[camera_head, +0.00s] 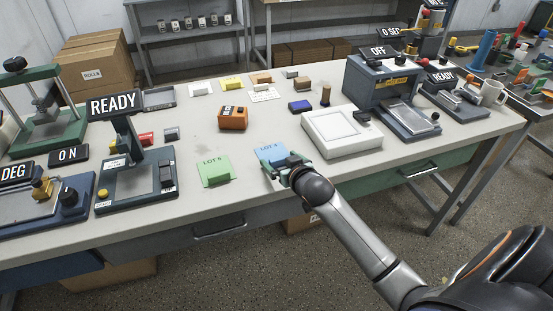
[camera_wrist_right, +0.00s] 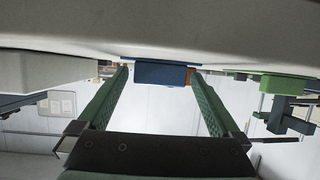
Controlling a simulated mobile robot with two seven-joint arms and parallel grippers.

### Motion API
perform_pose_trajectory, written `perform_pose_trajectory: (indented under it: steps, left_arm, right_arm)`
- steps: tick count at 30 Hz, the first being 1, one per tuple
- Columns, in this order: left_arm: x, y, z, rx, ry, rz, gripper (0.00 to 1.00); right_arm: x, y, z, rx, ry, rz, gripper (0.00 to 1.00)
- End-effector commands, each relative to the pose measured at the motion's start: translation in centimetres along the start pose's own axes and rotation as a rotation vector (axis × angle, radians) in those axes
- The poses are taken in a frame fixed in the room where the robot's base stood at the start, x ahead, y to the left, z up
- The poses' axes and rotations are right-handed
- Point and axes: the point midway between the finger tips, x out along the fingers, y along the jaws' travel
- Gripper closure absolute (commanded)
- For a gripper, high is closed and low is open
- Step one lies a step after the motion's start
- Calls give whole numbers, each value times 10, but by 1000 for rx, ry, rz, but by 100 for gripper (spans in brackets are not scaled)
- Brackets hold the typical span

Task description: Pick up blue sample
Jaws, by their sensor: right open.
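The blue sample (camera_head: 270,151), a light blue sheet with a lot label partly covered, lies near the front edge of the table. My right gripper (camera_head: 284,163) is at its near side and hides its front part. In the right wrist view a dark blue block (camera_wrist_right: 160,73) appears between the tips of the two green fingers, with the gripper (camera_wrist_right: 158,85) open. The fingers stand apart on either side of it, not closed on it. My left gripper is not in view.
A green sample (camera_head: 214,169) marked LOT lies to the left. An orange device (camera_head: 233,118) stands behind, and a white balance-like unit (camera_head: 340,146) stands close on the right. The READY stand (camera_head: 137,178) is further left. Bare tabletop lies between these.

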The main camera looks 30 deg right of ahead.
Motion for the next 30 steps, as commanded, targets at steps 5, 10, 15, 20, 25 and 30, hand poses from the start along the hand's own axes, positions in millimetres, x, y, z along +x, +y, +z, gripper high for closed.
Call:
perform_pose_trajectory:
  steps: [5,10,15,20,25,30]
  left_arm:
    - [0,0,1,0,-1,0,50]
    - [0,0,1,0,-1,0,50]
    - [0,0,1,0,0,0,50]
    - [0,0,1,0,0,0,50]
    - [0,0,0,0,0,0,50]
    - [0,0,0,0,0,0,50]
  right_arm:
    - [7,0,0,0,-1,-1,0]
    - [7,0,0,0,-1,-1,0]
    - [7,0,0,0,-1,0,19]
    - [7,0,0,0,-1,0,37]
    - [7,0,0,0,-1,0,56]
    - [7,0,0,0,-1,0,75]
